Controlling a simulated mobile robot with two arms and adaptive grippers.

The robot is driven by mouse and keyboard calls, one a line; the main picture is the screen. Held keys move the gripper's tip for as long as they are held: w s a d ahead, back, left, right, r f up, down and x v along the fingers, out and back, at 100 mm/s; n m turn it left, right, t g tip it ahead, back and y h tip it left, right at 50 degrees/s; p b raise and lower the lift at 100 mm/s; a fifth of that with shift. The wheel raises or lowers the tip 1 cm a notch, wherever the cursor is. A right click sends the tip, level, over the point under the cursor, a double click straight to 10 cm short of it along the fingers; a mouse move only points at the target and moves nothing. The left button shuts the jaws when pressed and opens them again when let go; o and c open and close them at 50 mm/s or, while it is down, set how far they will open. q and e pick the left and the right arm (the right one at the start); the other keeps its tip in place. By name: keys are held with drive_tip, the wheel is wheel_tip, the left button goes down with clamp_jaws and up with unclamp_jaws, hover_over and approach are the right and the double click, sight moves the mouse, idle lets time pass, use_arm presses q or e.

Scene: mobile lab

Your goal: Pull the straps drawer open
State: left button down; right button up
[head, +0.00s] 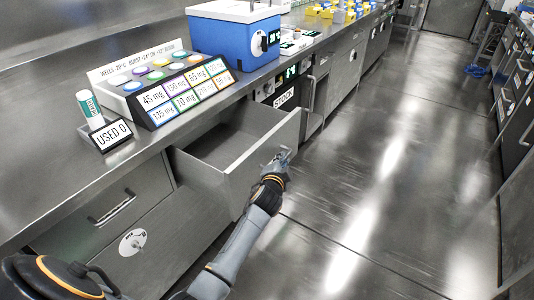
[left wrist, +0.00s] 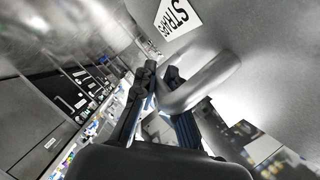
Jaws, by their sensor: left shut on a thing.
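The straps drawer (head: 253,168) stands pulled out from under the steel counter, and its grey inside shows from above in the head view. Its inside looks empty where I can see it. The STRAPS label (left wrist: 177,17) shows on the drawer front in the left wrist view. My left gripper (head: 279,157) is at the outer face of the drawer front. In the left wrist view its fingers (left wrist: 160,70) are shut on the drawer's bar handle (left wrist: 208,80). My right gripper is not in view.
The steel counter (head: 90,170) above holds a USED sign (head: 111,133), a rack of coloured lids with dose labels (head: 180,95) and a blue cooler box (head: 232,35). Another closed drawer (head: 110,208) is at left. The floor (head: 370,190) to the right is clear.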

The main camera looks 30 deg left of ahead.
use_arm(q)
drive_tip(key=shift+s+d, duration=0.2)
drive_tip(key=shift+d, duration=2.5)
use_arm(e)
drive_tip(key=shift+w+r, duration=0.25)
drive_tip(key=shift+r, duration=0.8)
use_arm(q)
drive_tip(key=c, duration=1.4)
unclamp_jaws()
drive_tip(key=shift+o, duration=0.2)
drive_tip(key=shift+s, duration=0.1)
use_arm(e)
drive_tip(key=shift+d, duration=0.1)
use_arm(q)
drive_tip(key=v, duration=1.2)
